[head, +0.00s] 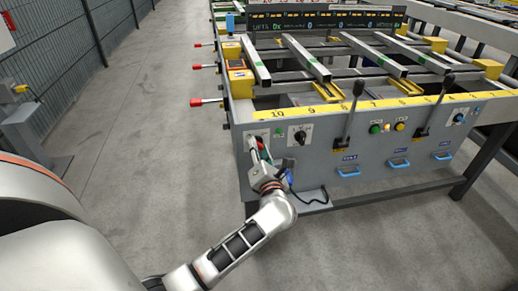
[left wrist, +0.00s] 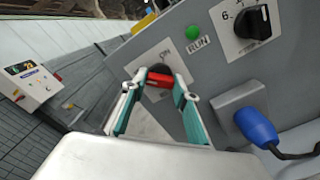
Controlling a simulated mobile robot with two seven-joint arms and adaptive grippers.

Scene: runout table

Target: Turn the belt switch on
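The belt switch (left wrist: 165,80) is a red handle on a pale plate marked ON, low on the grey control panel. In the head view it shows only as a bit of red at the panel's left end, largely hidden by my gripper. My left gripper (head: 261,153) is at the panel. In the left wrist view its two green-padded fingers (left wrist: 160,84) stand on either side of the red handle and appear shut on its ends. The handle lies across between the fingertips. My right gripper is not in view.
A green RUN lamp (left wrist: 192,32) and a black rotary selector (left wrist: 257,22) sit beside the switch. A blue plug with a cable (left wrist: 257,128) sticks out close to my gripper. Black levers (head: 351,108) rise farther right. The floor (head: 140,130) left of the table is clear.

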